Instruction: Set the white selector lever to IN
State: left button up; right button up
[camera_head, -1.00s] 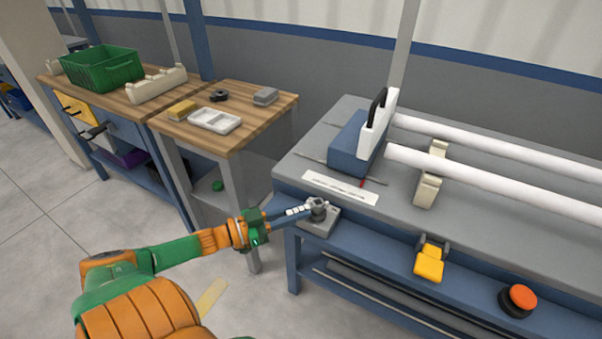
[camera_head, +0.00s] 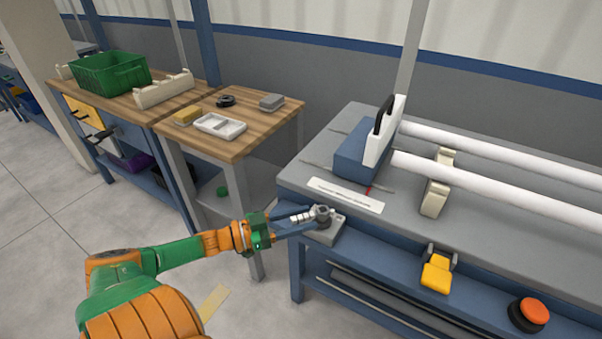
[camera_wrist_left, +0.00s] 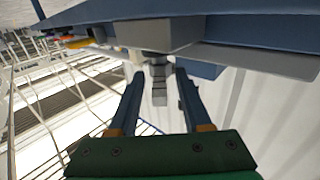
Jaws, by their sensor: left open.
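The white selector lever (camera_head: 300,217) sticks out toward the left from a grey round hub (camera_head: 322,215) on a small grey block at the bench's near left corner. My left gripper (camera_head: 304,218) is at the lever with its fingers apart, one on either side. In the left wrist view the lever (camera_wrist_left: 159,90) lies in the gap between the two open fingertips (camera_wrist_left: 161,76), with space visible on both sides. Any IN marking is too small to read. My right gripper is not in view.
A blue clamp block with a white plate (camera_head: 380,145) and white pipes (camera_head: 480,150) lies on the grey bench. A yellow pedal-like part (camera_head: 437,273) and an orange button (camera_head: 530,313) are on the bench front. A wooden table (camera_head: 255,135) stands to the left.

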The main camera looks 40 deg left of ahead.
pick_arm(q)
jog(key=v, duration=0.7)
jog(key=shift+p, duration=0.35)
jog(key=s+a+f+n+g+y+p, duration=0.1)
jog(key=s+f+n+g+y+p, duration=0.2)
jog(key=f, duration=0.6)
jog(key=s+a+f+n+g+y+p, duration=0.1)
jog(key=s+f+n+y, duration=0.1)
jog(key=s+f+y, duration=0.35)
jog(key=s+d+f+m+g+p, duration=0.2)
jog(key=s+d+f+g, duration=0.8)
jog(key=s+d+f, duration=0.5)
jog(key=s+d+p, duration=0.1)
jog(key=d, duration=0.2)
jog(key=shift+f+g, duration=0.4)
